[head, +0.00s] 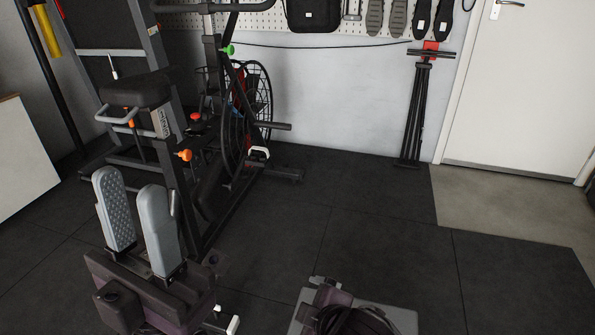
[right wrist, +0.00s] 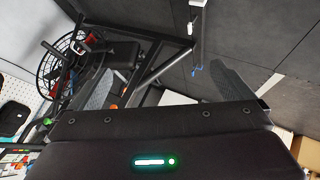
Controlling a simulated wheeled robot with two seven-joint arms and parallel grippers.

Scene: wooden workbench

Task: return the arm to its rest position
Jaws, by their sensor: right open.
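No workbench shows in either view.
Exercise machines (head: 165,120) with a spoked wheel stand behind the left gripper. A folded black stand (head: 416,110) leans by the back wall, beside a white door (head: 520,90). The dark mat floor (head: 350,230) is clear in the middle.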

